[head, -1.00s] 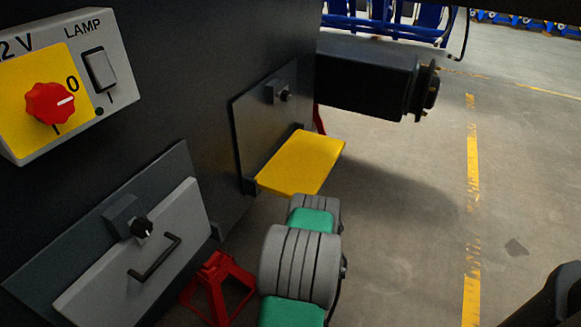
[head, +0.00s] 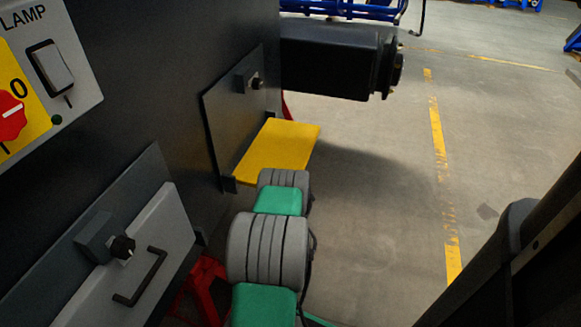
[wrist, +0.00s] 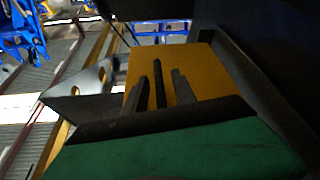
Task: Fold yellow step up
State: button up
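The yellow step (head: 277,147) is a flat plate that juts out roughly level from a dark upright panel (head: 233,115) on the machine's side. My grey and green arm reaches up to the near edge of the step in the head view, and my gripper is hidden there. In the wrist view my gripper (wrist: 160,75) shows two dark fingers apart, in front of the yellow step (wrist: 203,62). A thin dark bar shows between them; I cannot tell if it is a shadow or a part. I cannot tell whether the fingers touch the step.
A dark cylinder housing (head: 335,60) sticks out beyond the step. A grey hatch with a black handle (head: 140,278) and a lamp switch box (head: 48,68) are on the near left. A red stand (head: 205,290) is below. The floor (head: 370,230) at right is open.

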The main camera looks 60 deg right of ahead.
grip_shut()
dwell(0.3)
dwell(1.1)
